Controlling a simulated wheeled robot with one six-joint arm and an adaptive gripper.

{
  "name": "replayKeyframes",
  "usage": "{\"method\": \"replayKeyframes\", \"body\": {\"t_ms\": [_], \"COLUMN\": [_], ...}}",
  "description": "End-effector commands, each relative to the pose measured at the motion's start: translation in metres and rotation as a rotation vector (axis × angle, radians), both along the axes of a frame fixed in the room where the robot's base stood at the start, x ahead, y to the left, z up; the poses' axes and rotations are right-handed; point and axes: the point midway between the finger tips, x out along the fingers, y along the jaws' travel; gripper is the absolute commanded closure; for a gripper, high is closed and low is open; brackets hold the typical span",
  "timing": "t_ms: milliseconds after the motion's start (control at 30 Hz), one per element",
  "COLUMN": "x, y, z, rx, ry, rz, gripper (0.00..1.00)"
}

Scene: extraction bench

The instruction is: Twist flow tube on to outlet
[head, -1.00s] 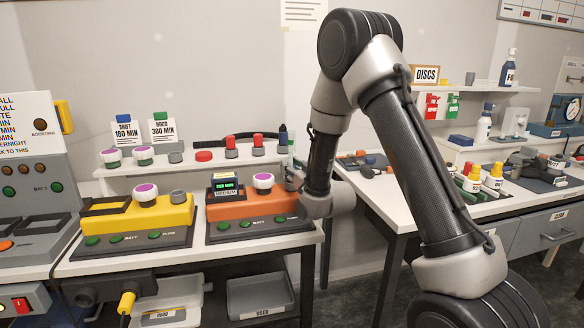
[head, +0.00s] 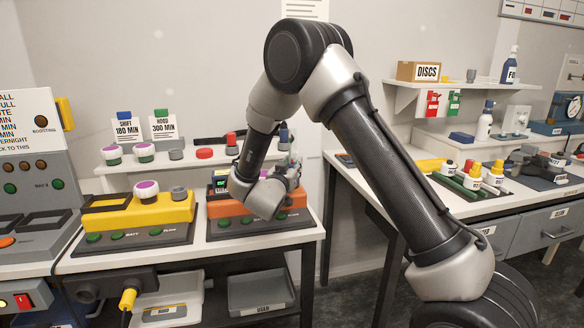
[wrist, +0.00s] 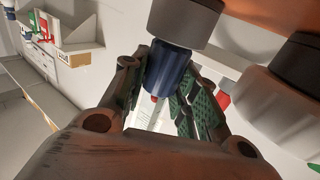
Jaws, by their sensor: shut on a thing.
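In the wrist view, a dark blue cylinder (wrist: 170,68), seemingly the flow tube or its collar, sits between the fingers of my gripper (wrist: 165,100). My gripper is shut on it. A grey cylinder (wrist: 185,22), seemingly the outlet, lines up with its end beside the orange unit (wrist: 262,18). The two overlap in the picture; I cannot tell whether they are joined. In the head view the orange unit (head: 220,210) stands on the left bench, and my gripper (head: 293,170) is over its right end. My wrist hides the outlet there.
A yellow unit (head: 150,212) with a grey fitting (head: 178,194) stands to the left. A shelf behind holds a red cap (head: 204,153) and a red-topped piece (head: 231,144). A pale, dark-topped knob (wrist: 275,105) is close beside my gripper. Bottles (head: 473,180) stand on the right bench.

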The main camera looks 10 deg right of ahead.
Motion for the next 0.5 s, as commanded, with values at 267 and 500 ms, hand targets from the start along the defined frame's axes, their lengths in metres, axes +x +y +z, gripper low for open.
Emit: {"method": "replayKeyframes", "body": {"t_ms": [267, 500], "x": [-0.0003, -0.0004], "y": [-0.0036, -0.0028], "z": [0.0004, 0.0001], "rx": [0.000, 0.000], "ry": [-0.001, 0.000], "rz": [-0.023, -0.021], "gripper": [0.65, 0.46]}}
